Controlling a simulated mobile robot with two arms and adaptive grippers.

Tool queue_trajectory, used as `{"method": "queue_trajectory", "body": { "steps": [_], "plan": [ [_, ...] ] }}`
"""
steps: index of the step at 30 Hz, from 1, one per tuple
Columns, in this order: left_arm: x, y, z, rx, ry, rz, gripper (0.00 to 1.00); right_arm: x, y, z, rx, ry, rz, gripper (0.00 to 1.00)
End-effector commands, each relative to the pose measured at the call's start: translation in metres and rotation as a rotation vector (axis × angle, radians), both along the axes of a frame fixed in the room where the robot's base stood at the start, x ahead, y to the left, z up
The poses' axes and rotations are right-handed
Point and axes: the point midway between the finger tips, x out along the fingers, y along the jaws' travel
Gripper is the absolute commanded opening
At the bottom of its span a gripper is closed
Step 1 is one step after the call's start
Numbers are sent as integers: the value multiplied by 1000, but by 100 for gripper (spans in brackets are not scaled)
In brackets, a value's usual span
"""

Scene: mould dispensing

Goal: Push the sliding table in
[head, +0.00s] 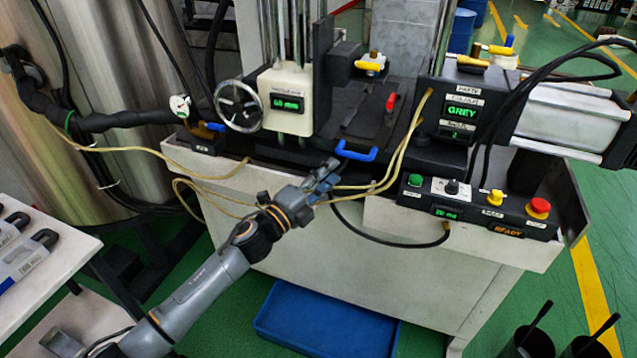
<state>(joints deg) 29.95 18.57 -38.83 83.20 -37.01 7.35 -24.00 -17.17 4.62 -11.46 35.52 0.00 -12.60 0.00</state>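The sliding table (372,122) is a dark flat plate in the middle of the machine, to the right of the white block with the green display. A blue handle (356,153) is at its front edge. My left gripper (330,176) is just below and left of the blue handle, with its fingers pointing up toward it. A small gap seems to separate them, and contact cannot be made out. The fingers are small and seen at an angle, so their opening is unclear. My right gripper is not in view.
A handwheel (239,106) is left of the table, and a display box (455,112) is right of it. Beige hoses (400,160) run close to my gripper. A button panel (478,208) is at the front right. A blue tray (325,320) lies on the floor.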

Motion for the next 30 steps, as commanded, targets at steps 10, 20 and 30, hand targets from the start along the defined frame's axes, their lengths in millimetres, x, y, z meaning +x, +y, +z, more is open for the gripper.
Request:
{"method": "queue_trajectory", "body": {
  "steps": [10, 20, 30],
  "plan": [
    [-24, 21, -4, -1, -1, 0, 37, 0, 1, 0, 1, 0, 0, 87],
    [-24, 21, -4, -1, -1, 0, 37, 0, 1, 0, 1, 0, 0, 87],
    [-15, 59, -92, -109, 262, 126, 37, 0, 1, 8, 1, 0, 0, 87]
  ]
}}
